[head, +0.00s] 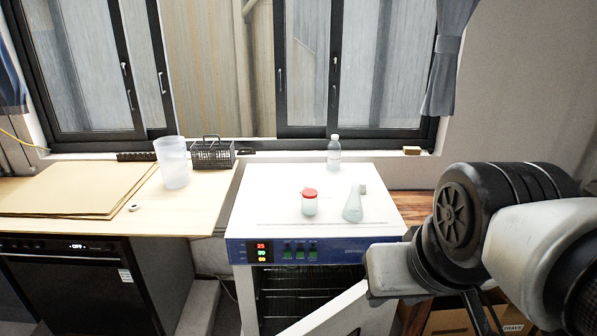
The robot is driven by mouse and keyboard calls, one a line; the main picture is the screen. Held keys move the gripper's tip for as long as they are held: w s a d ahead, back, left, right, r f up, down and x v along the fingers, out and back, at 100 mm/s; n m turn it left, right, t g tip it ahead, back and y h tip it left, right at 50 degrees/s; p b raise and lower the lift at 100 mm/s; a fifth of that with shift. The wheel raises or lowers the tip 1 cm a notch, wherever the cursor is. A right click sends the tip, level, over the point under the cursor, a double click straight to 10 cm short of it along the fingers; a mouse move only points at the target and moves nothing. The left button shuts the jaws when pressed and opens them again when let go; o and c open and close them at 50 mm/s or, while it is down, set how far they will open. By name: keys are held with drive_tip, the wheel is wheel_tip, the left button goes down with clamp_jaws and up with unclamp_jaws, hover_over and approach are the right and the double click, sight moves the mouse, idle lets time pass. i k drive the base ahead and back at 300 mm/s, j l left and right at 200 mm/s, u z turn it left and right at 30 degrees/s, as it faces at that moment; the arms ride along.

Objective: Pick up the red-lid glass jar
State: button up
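The red-lid glass jar (309,203) stands upright on the white top of the drying oven (268,213), near the middle front. Its body is pale and its lid is red. A conical flask (353,205) stands close to its right, apart from it. My arm shows at the right of the head view, beside the oven. My gripper's fingers cannot be made out, so I cannot see whether they are open or shut.
A clear bottle (334,152) stands at the oven's back edge. The oven's door (330,310) appears open at the front. Left, a wooden counter holds a plastic beaker (173,163), a black wire basket (212,154) and flat boards (75,188). The oven top left of the jar is clear.

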sight(308, 199)
drive_tip(key=i+l+u, duration=0.45)
drive_tip(key=l, duration=0.3)
drive_tip(key=l+u, duration=0.25)
drive_tip(key=l, duration=0.15)
drive_tip(key=i+l+u, duration=0.2)
drive_tip(key=l, duration=0.3)
drive_tip(key=l+u, duration=0.25)
drive_tip(key=l, duration=0.2)
